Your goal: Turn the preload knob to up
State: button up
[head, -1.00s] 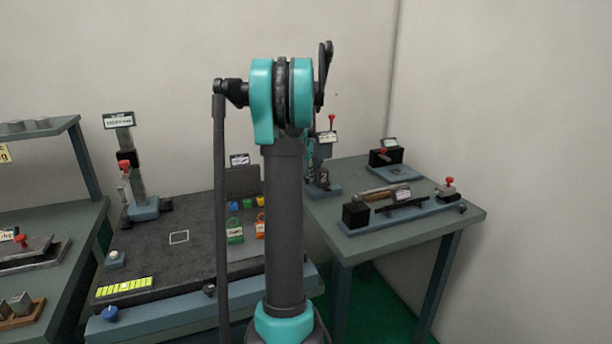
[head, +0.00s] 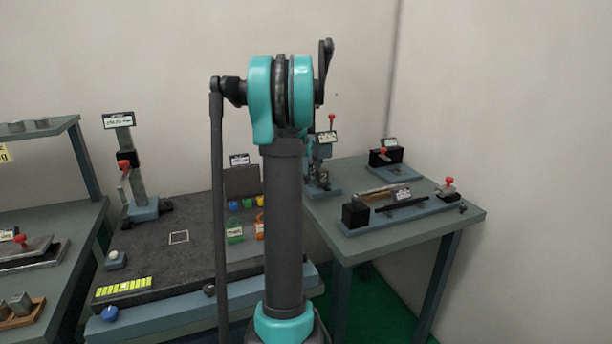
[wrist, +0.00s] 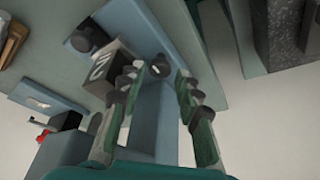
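My gripper (wrist: 160,78) shows in the wrist view, its two ribbed fingers apart with a gap between the tips. A small dark round knob (wrist: 160,66) shows between the fingertips, close to the left tip; I cannot tell whether it touches. A second dark knob (wrist: 86,39) sits farther up and left on a blue-grey part. I cannot tell for sure which one is the preload knob, nor which way either points. In the head view my gripper is out of sight.
In the wrist view a dark block with a pale marking (wrist: 108,70) stands just left of the fingers. A red-tipped part (wrist: 42,135) is at lower left. In the head view a granite plate (head: 160,265) and a right bench (head: 440,222) carry fixtures.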

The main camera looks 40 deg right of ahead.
jog(key=v, duration=1)
jog(key=shift+r, duration=0.25)
jog(key=shift+s+a, duration=0.1)
